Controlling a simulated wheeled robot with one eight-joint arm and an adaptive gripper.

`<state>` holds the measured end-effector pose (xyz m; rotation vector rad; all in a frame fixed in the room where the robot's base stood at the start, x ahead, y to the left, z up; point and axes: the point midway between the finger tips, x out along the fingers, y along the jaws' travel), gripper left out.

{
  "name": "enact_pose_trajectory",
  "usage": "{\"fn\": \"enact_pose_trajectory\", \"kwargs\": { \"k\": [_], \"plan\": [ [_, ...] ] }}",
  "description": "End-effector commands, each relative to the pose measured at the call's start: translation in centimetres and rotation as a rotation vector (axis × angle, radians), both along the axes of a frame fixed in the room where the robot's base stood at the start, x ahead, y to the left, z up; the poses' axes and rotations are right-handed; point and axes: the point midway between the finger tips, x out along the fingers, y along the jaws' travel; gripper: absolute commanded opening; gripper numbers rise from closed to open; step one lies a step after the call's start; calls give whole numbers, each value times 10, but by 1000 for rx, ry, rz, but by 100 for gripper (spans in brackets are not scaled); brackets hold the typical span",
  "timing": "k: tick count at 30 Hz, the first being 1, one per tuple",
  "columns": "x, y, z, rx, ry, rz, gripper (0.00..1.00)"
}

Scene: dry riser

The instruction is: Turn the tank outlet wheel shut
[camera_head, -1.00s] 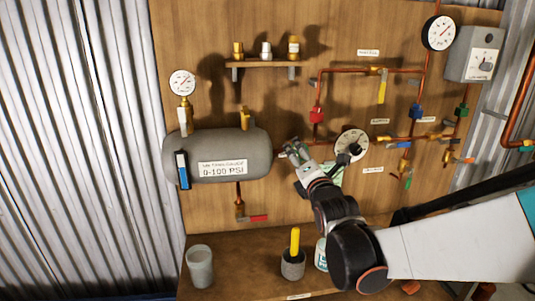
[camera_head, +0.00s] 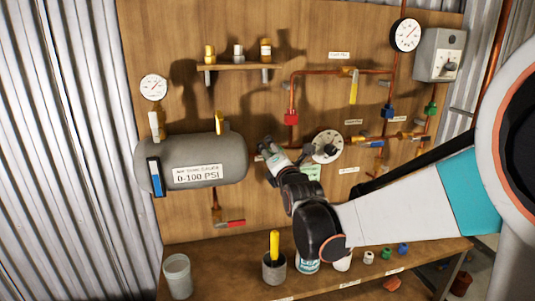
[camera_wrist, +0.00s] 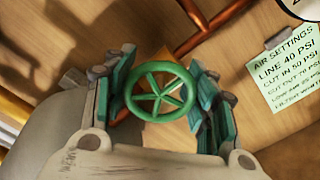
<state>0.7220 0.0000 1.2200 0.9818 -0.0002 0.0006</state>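The tank outlet wheel is a small green spoked handwheel (camera_wrist: 160,92) in the middle of the wrist view. My gripper (camera_wrist: 162,78) is open, with one green-padded finger on each side of the wheel; I cannot tell whether they touch it. In the head view, my gripper (camera_head: 266,147) is just off the right end of the grey tank (camera_head: 205,152), and it hides the wheel there. The tank carries a 0-100 PSI label, and its grey side also shows in the wrist view (camera_wrist: 45,140).
A round gauge (camera_head: 327,146) is just right of my gripper on the wooden board. Copper pipes with coloured valves (camera_head: 291,117) run beyond it. An air settings card (camera_wrist: 288,78) hangs at the wrist view's right. Below is a bench with a cup (camera_head: 274,268) and cans.

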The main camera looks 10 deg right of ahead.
Motion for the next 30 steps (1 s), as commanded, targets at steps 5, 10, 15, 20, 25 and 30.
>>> {"fn": "enact_pose_trajectory", "kwargs": {
  "k": [5, 10, 15, 20, 25, 30],
  "plan": [
    [0, 0, 0, 3, 1, -1, 27],
    [0, 0, 0, 35, 1, -1, 26],
    [0, 0, 0, 118, 1, -1, 26],
    [0, 0, 0, 243, 1, 0, 25],
    [-1, 0, 0, 402, 1, 0, 25],
    [0, 0, 0, 565, 1, 0, 24]
  ]
}}
